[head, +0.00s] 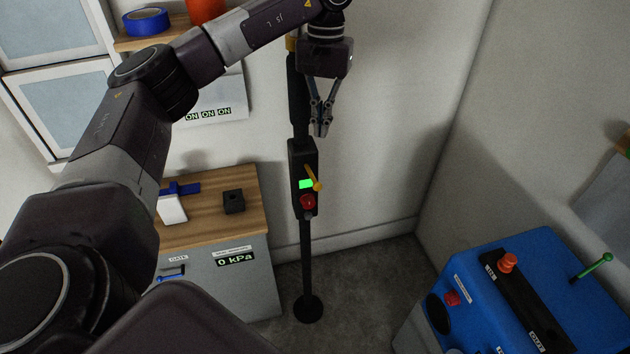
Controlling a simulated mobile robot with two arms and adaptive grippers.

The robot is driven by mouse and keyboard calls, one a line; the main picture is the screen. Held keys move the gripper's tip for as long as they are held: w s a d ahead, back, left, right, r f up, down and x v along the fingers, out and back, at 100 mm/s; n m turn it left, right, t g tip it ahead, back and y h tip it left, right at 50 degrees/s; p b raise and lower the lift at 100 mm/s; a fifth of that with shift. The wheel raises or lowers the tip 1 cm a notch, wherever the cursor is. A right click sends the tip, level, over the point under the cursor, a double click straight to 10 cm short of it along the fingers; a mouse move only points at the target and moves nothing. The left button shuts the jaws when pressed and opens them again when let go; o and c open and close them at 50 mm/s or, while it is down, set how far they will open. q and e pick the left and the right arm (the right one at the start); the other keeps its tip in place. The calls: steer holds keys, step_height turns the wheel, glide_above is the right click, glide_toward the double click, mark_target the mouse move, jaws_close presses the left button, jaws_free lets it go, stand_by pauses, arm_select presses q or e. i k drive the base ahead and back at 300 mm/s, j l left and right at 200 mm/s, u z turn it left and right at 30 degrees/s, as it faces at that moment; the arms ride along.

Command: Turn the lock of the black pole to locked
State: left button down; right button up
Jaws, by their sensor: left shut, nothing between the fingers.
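The black pole (305,255) stands upright on a round foot near the wall. A black box on it carries a small orange lever (314,180), a lit green panel (306,184) and a red round knob (308,202). The lever slants from upper left to lower right. I cannot tell which of these parts is the lock or read any label on it. My left gripper (321,131) is shut and empty. It points down just above and to the right of the box, apart from the lever in the picture. My right gripper is not in view.
A wooden-topped cabinet (246,190) stands left of the pole, with a small black block (233,201) on it and a "0 kPa" display. A blue machine (590,290) stands at the lower right. Bare floor (365,275) lies between them.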

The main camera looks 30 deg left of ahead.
mark_target(307, 200)
steer(key=u, duration=1.15)
